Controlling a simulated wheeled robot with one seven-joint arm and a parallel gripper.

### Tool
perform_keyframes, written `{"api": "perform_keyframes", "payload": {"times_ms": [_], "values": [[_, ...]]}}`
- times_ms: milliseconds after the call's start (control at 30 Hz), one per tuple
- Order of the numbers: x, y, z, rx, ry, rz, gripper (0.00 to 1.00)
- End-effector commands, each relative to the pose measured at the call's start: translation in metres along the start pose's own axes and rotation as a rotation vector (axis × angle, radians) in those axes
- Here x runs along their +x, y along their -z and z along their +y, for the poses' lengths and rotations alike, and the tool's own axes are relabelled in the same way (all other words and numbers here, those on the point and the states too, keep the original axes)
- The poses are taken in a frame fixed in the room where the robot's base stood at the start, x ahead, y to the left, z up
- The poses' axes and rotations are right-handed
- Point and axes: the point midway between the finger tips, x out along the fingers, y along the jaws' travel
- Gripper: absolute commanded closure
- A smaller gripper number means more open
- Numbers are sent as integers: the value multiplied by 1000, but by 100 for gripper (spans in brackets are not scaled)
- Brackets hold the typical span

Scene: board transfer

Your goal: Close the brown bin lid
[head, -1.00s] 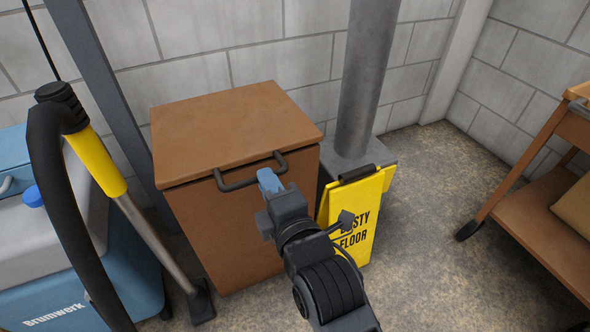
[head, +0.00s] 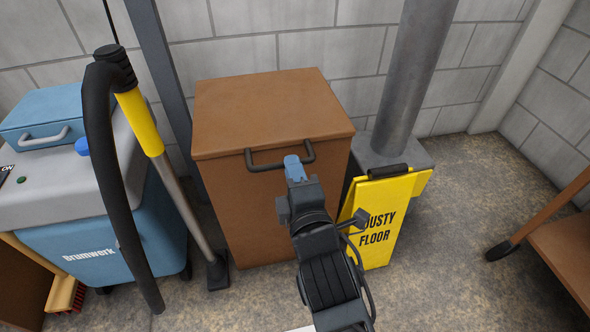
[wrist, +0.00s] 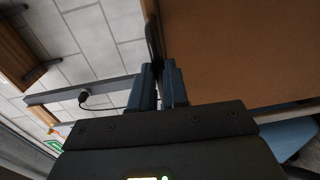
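The brown bin (head: 285,215) stands against the block wall in the head view. Its brown lid (head: 268,108) lies flat on top, with no clear gap at the front edge. A dark bar handle (head: 262,165) sticks out from the lid's front. My gripper (head: 293,162) is at this handle, its blue fingers overlapping the bar right of its middle. In the wrist view, the dark handle (wrist: 152,38) runs in between the close-set blue fingers (wrist: 159,82), which look shut on it. A brown bin surface (wrist: 240,55) fills the right.
A yellow floor sign (head: 385,220) and a grey pillar (head: 412,75) stand close right of the bin. A blue-grey cleaning machine (head: 110,235) with a hose stands left. A brown cart (head: 565,235) is at far right. Open floor lies between sign and cart.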

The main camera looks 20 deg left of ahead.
Motion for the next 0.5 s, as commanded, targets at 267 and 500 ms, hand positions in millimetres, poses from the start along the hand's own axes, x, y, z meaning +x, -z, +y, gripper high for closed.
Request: {"api": "perform_keyframes", "payload": {"times_ms": [267, 500], "values": [[-2, 1, -29, 4, 61, -4, 60], [-3, 1, -28, 3, 60, -4, 60]]}}
